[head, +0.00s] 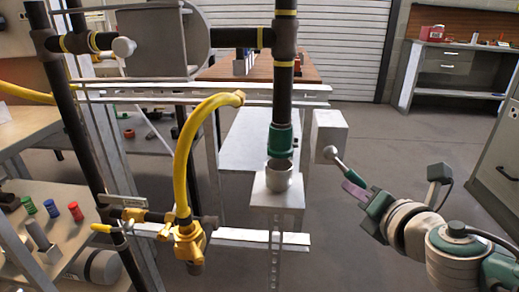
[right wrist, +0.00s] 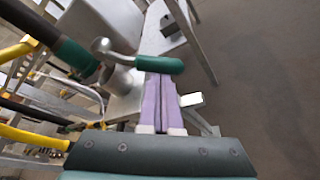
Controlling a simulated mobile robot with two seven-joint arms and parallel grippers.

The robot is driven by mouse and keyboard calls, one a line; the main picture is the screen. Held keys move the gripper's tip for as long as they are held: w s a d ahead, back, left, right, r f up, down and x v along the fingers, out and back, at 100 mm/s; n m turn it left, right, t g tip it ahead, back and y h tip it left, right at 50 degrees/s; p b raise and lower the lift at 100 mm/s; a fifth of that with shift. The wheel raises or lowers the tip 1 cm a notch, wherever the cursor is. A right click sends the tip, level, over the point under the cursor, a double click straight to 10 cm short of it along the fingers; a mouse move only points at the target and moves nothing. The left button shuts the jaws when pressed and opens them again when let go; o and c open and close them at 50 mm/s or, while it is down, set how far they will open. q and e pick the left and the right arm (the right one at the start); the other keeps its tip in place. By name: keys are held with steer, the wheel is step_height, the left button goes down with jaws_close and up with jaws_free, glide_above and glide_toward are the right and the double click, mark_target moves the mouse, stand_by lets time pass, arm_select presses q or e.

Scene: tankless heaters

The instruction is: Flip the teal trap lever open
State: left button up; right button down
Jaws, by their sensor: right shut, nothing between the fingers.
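The trap lever has a teal grip (right wrist: 160,65) on a bent grey metal arm with a ball-shaped end, in the right wrist view. My right gripper (head: 354,190) comes in from the lower right. Its purple fingers (right wrist: 160,85) are shut with nothing between them. The grip lies across their tips in the picture; I cannot tell whether they touch. My left gripper is not in view.
A dark pipe with a teal collar (head: 281,140) hangs above a grey cup (head: 279,176) on a pale block. A yellow hose (head: 184,150) and a yellow valve (head: 188,241) are to the left. Open floor (head: 400,140) lies behind my right arm.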

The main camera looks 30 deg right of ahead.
arm_select(q)
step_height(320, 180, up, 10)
steer(key=p, duration=0.9)
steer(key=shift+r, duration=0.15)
arm_select(e)
steer(key=shift+s+d+r+n+g+h, duration=0.2)
steer(key=shift+d+r+n+g+h, duration=0.2)
steer(key=shift+r+n, duration=0.35)
steer(key=shift+s+d+r+n+g+h, duration=0.25)
steer(key=shift+d+r+n+g+h, duration=0.15)
steer(key=shift+r+n, duration=0.4)
steer(key=shift+s+d+r+n+g+h, duration=0.2)
steer(key=shift+d+r+n+g+h, duration=0.15)
steer(key=shift+r+n, duration=0.4)
steer(key=shift+f, duration=0.1)
